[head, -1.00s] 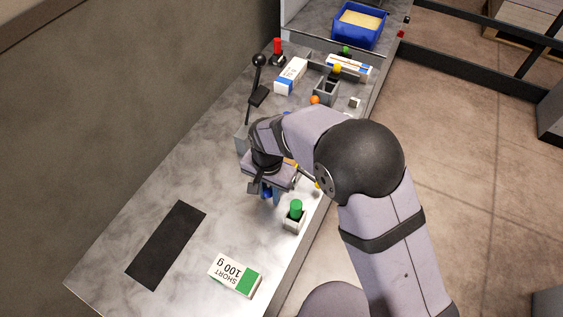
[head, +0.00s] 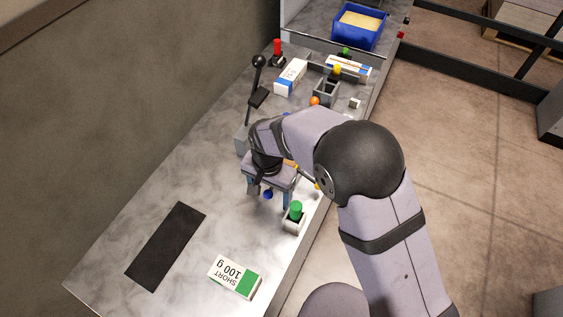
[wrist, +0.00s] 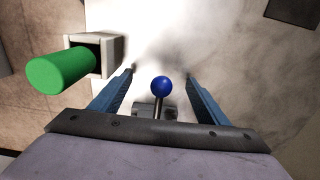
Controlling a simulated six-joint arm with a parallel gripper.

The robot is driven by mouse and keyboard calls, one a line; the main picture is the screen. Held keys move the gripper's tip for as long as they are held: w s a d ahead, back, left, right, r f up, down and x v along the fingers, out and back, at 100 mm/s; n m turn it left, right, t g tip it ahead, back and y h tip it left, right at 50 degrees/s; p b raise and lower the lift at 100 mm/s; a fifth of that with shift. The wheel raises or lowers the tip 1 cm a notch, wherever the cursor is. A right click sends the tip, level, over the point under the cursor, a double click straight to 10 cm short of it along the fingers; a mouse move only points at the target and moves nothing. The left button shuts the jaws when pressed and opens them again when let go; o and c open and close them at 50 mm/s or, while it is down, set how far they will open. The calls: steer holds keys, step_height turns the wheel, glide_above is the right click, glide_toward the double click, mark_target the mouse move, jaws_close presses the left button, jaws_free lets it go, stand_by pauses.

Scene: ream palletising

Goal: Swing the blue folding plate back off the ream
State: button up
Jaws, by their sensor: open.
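A blue ball knob (head: 268,195) on a short metal stem shows under my gripper, near the front edge of the counter. In the wrist view the knob (wrist: 161,86) stands between my two blue fingers, with clear gaps on both sides. My gripper (wrist: 159,72) is open and holds nothing. The stem runs down to a grey bracket near the gripper's palm. I cannot make out a blue plate; my arm and gripper hide the counter there. A white-and-blue pack (head: 291,76) lies farther back, and another pack (head: 348,67) lies to its right.
A green button in a grey housing (head: 295,211) stands close to my gripper. A white-and-green pack marked "SHORT 100 g" (head: 235,277) and a black mat (head: 166,245) lie in front. A black-knobbed lever (head: 258,61), red button (head: 277,47) and blue bin (head: 353,39) are behind.

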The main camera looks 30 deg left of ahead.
mark_target(270, 189)
steer(key=shift+r+p, duration=2.9)
steer(key=shift+r, duration=0.65)
steer(key=w+d+r, duration=0.3)
steer(key=d, duration=0.7)
steer(key=w+d+r, duration=0.2)
steer(key=d+r, duration=0.1)
steer(key=d, duration=0.7)
steer(key=s+d+r, duration=0.1)
steer(key=s+d, duration=0.3)
steer(key=d, duration=0.4)
steer(key=s+d+r, duration=0.1)
steer(key=s+d, duration=0.3)
steer(key=d, duration=0.5)
steer(key=shift+s+d+r, duration=0.15)
steer(key=shift+s+d, duration=0.15)
steer(key=shift+s, duration=0.1)
